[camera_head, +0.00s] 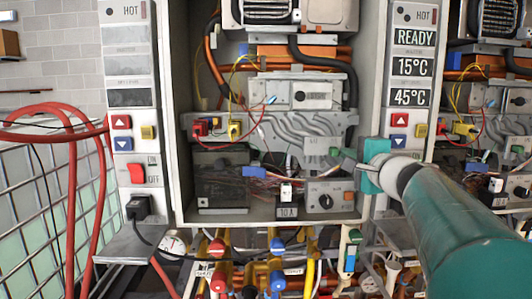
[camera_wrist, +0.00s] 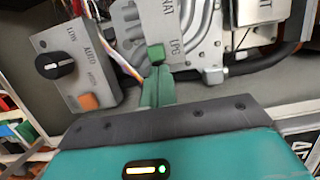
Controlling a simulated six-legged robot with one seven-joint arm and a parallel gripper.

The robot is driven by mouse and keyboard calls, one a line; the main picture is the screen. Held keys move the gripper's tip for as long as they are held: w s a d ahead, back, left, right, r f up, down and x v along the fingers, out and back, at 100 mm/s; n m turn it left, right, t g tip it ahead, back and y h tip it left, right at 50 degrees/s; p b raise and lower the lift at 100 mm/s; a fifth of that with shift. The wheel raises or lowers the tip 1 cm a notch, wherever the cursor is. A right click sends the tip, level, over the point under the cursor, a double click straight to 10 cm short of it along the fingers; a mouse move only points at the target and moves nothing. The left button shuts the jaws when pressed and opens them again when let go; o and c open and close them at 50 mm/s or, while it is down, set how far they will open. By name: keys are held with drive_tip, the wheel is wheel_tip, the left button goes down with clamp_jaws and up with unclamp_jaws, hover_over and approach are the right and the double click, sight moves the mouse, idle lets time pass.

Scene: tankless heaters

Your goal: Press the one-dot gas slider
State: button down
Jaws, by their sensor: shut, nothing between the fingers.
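The gas slider has a small green knob (camera_head: 335,152) on a pale plate in the open left heater. In the wrist view the green knob (camera_wrist: 156,52) sits on a plate lettered NAT and LPG. I cannot make out any dots that mark it. My gripper (camera_head: 347,161) reaches in from the right, with its green fingers shut and empty. In the wrist view the fingertips (camera_wrist: 157,72) are right at the knob, overlapping its lower edge. I cannot tell whether they touch it.
Below the slider is a grey box with a black LOW/AUTO dial (camera_wrist: 55,65) and an orange button (camera_wrist: 88,102). Coloured wires (camera_head: 265,173) run left of the slider. The heater's right wall (camera_head: 376,100) stands beside my arm.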

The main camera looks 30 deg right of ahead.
drive_tip(key=shift+w+a, duration=0.4)
drive_tip(key=shift+a, duration=0.35)
drive_tip(key=shift+w+a, duration=0.45)
drive_tip(key=shift+a, duration=0.35)
drive_tip(key=shift+w+a, duration=0.4)
drive_tip(key=shift+a, duration=0.35)
